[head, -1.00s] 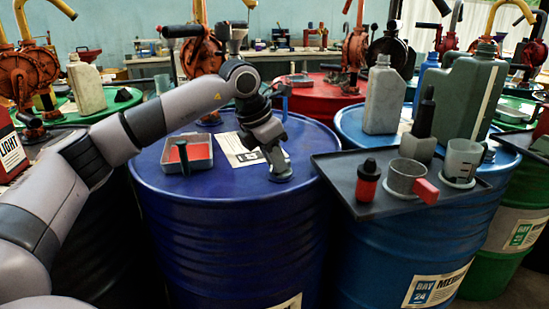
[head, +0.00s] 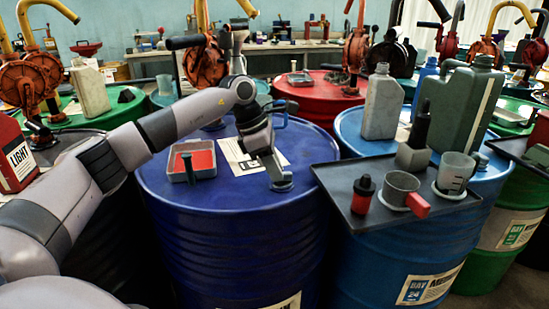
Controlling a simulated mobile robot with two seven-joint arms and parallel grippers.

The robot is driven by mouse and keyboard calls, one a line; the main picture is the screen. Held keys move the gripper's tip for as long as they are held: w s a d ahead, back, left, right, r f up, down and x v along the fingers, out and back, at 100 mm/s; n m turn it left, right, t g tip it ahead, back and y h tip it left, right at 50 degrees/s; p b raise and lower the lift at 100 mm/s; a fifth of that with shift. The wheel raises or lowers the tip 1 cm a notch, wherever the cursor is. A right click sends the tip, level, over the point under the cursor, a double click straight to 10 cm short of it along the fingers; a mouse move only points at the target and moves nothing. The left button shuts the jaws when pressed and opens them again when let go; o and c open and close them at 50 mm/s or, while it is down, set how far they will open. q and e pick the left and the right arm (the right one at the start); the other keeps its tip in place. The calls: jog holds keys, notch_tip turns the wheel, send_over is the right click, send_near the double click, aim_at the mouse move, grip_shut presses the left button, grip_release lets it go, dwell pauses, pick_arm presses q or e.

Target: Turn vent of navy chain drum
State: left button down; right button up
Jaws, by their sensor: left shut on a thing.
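The navy drum (head: 226,224) stands upright in the middle of the head view. Its vent (head: 281,184) is a small grey cap near the front right of the drum's top. My left gripper (head: 277,174) comes down onto the vent from above and is shut on it. The gripper hides most of the vent's upper part, so I cannot tell how far it is turned. My right gripper does not show.
A grey tray with a red pad (head: 202,161) and a white sheet (head: 236,160) lie on the navy drum. A dark tray (head: 334,181) with a red bottle (head: 363,196) and measuring cups sits on the blue drum (head: 365,262) at right. A hand pump (head: 205,62) stands behind.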

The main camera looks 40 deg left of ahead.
pick_arm(q)
jog(key=m+p, duration=0.1)
jog(key=m+g, duration=0.1)
jog(key=shift+w+r+m+h+p, duration=0.2)
jog(key=shift+w+m+h+p, duration=0.05)
jog(key=shift+m+h+p, duration=0.15)
jog(key=shift+w+a+m+g+p, duration=0.15)
jog(key=shift+m+g+p, duration=0.15)
jog(key=shift+m, duration=0.6)
jog(key=shift+w+m+g, duration=0.1)
jog(key=shift+m+g, duration=0.2)
jog(key=shift+m, duration=0.6)
jog(key=m, duration=0.1)
jog(key=m+g, duration=0.1)
jog(key=m, duration=0.1)
jog(key=shift+w+f+m+g, duration=0.15)
jog(key=shift+w+m+g, duration=0.15)
jog(key=shift+m, duration=0.4)
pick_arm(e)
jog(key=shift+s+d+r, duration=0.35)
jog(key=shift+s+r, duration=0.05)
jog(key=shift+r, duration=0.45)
pick_arm(q)
jog(key=c, duration=1.1)
grip_release()
